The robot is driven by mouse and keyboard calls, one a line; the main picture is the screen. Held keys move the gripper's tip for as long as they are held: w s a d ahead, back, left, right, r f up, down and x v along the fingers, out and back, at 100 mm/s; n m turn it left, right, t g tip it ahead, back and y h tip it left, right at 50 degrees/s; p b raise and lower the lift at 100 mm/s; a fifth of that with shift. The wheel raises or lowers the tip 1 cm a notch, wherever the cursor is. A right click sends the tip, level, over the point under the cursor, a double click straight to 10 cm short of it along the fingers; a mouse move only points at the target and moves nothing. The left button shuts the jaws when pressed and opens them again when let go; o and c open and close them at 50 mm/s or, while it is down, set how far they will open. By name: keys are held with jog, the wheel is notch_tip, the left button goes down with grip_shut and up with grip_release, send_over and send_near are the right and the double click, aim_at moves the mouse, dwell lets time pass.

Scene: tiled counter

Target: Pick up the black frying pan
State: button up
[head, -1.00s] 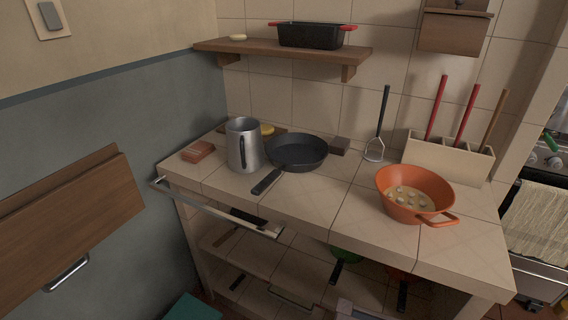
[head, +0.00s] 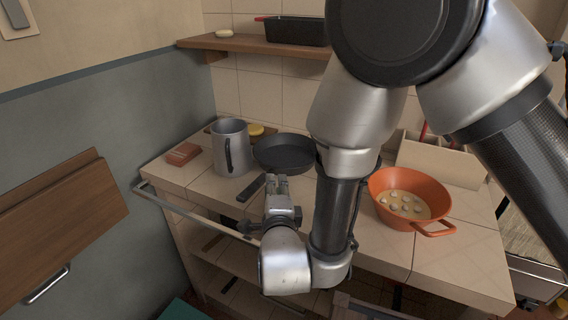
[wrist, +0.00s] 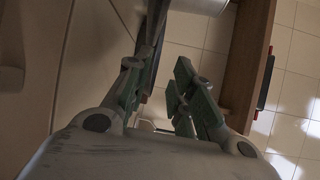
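The black frying pan (head: 285,153) lies on the tiled counter, right of the metal jug, in the head view. Its dark handle (head: 251,187) points toward the front left edge. My arm covers the pan's right side. My gripper (head: 277,183) is just right of the handle and in front of the pan; I cannot tell whether it touches. In the wrist view, its fingers (wrist: 160,90) are apart with nothing clearly between them. A dark, narrow shape beyond the fingertips there may be part of the pan, but I cannot tell.
The metal jug (head: 231,148) stands close left of the pan. An orange pot (head: 409,199) with pale round pieces stands right. A wooden shelf (head: 262,46) holding a black dish (head: 296,31) hangs above. A metal rail (head: 190,212) runs along the counter front.

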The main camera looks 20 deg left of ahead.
aim_at(264, 182)
jog(key=shift+s+a+f+n+y, duration=0.4)
jog(key=shift+s+a+f+n, duration=0.15)
jog(key=shift+s, duration=0.2)
jog(key=shift+a+f+g, duration=0.2)
jog(key=shift+a+g, duration=0.1)
jog(key=x, duration=0.7)
jog(key=shift+a, duration=0.15)
jog(key=shift+r, duration=0.1)
grip_shut()
